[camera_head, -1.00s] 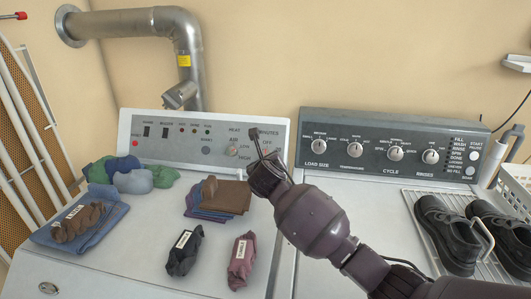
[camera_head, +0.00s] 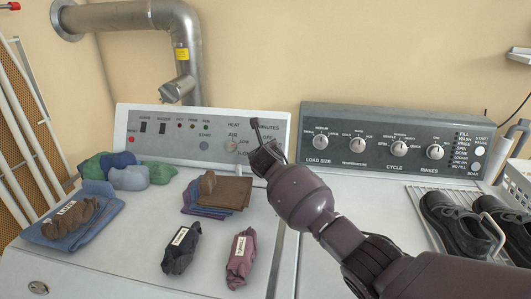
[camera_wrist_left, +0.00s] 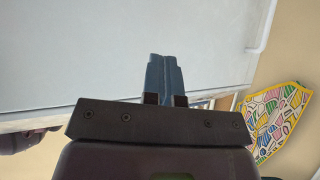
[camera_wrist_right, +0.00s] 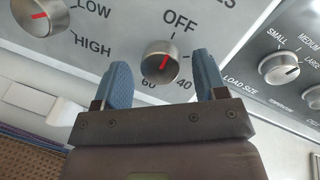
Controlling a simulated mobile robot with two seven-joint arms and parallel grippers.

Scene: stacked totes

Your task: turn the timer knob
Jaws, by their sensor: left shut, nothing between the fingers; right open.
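The timer knob (camera_wrist_right: 160,62) is a round silver knob with a red pointer on the dryer's panel, below the word OFF. Its pointer aims up and slightly right, roughly toward OFF. My right gripper (camera_wrist_right: 162,66) is open, with one blue finger on each side of the knob in the right wrist view; gaps show on both sides. In the head view my right gripper (camera_head: 267,138) is in front of the panel's right end and hides the knob. My left gripper (camera_wrist_left: 163,58) is shut and empty in the left wrist view, outside the head view.
The heat knob (camera_head: 231,145) is left of my right gripper. The washer panel (camera_head: 385,170) with several knobs stands to the right. Folded cloths (camera_head: 228,190) and wrapped bundles (camera_head: 181,249) lie on the dryer top. Shoes (camera_head: 452,229) sit on a rack at right.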

